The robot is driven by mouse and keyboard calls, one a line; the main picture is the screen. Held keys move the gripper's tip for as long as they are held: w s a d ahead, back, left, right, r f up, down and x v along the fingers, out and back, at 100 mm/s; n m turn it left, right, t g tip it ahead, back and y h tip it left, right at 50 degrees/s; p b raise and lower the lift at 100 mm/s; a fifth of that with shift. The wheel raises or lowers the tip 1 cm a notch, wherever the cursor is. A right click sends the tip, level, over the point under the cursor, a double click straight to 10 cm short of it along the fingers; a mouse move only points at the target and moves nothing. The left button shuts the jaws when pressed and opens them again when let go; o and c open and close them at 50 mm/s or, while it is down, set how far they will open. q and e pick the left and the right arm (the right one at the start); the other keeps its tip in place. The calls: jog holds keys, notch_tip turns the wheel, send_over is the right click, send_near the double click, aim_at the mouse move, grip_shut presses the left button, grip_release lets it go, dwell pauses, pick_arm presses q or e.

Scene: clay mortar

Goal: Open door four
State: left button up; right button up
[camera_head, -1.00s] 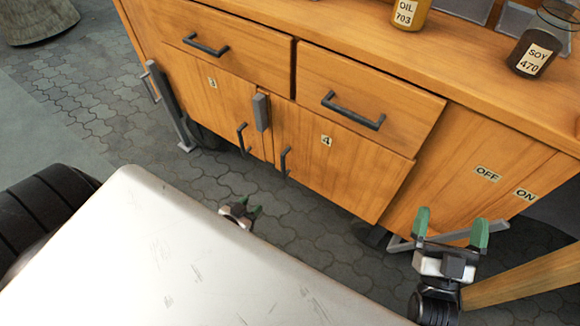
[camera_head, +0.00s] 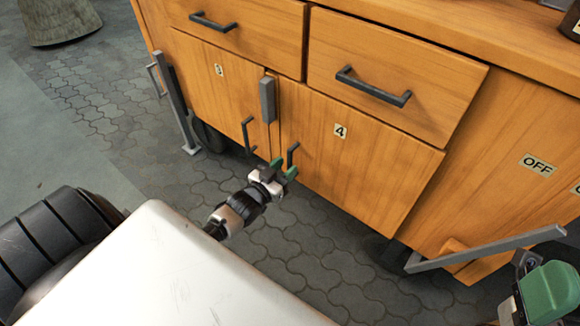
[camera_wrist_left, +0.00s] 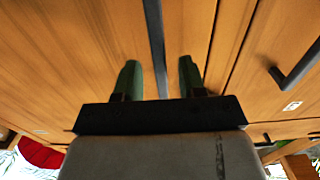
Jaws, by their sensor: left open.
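Door four (camera_head: 375,165) is the wooden cabinet door with the label 4 (camera_head: 340,131), and it looks closed. Its dark upright handle (camera_head: 292,154) is near its left edge. My left gripper (camera_head: 284,168) is open at the lower end of this handle, its green fingertips pointing at the cabinet. In the left wrist view, the open fingers (camera_wrist_left: 160,78) stand on either side of a grey bar (camera_wrist_left: 155,40), which looks like this handle. Contact cannot be told. My right gripper (camera_head: 548,292) is partly cut off at the lower right, its opening unclear.
Door three (camera_head: 205,85) with its own handle (camera_head: 247,135) is to the left. A grey upright block (camera_head: 267,98) sits at the seam between the doors. Two drawers with dark handles are above. A grey bar (camera_head: 485,248) sticks out at the lower right.

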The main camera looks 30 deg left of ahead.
pick_arm(q)
jog(key=shift+w+d+b, duration=0.1)
jog(key=shift+w+b, duration=0.2)
jog(key=shift+w, duration=0.95)
grip_shut()
